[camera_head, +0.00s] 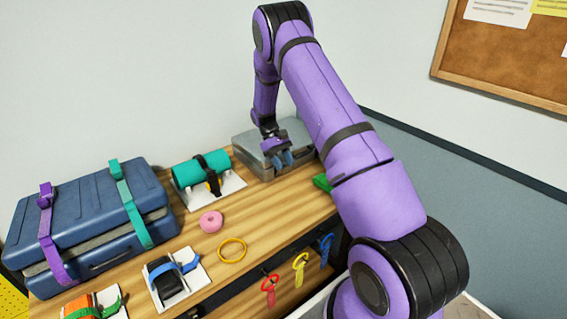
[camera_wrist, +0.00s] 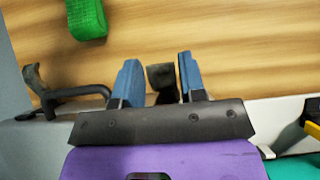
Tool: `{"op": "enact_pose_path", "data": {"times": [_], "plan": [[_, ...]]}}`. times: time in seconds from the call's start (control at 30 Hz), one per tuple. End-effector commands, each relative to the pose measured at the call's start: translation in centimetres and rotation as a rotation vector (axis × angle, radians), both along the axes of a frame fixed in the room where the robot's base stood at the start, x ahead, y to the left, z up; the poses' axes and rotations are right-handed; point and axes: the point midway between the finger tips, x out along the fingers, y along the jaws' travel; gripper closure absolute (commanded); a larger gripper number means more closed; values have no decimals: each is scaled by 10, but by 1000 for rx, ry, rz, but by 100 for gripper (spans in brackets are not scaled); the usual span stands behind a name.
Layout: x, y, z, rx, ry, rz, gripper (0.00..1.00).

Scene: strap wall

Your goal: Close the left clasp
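A grey case (camera_head: 250,150) stands at the back right of the table. My gripper (camera_head: 281,160) is down at its front side, with two blue fingers. In the wrist view my gripper (camera_wrist: 161,75) has its fingers apart, one on each side of a dark clasp tab (camera_wrist: 162,78). The tab stands out from the case's edge; I cannot tell whether a finger touches it. My gripper hides the base of the tab in the wrist view.
A green strap roll (camera_wrist: 87,18) lies on the table in front of the case. A teal roll on a white board (camera_head: 205,168) is left of the case. A blue suitcase (camera_head: 85,210), pink ring (camera_head: 211,221) and yellow ring (camera_head: 232,250) lie farther left and nearer.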

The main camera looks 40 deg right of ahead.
Motion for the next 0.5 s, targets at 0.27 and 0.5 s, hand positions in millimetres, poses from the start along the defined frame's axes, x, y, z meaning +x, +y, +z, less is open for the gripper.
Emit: {"op": "enact_pose_path", "data": {"times": [0.27, 0.5], "plan": [[0, 0, 0, 1, 1, 1, 45], [8, 1, 9, 1, 0, 1, 45]]}}
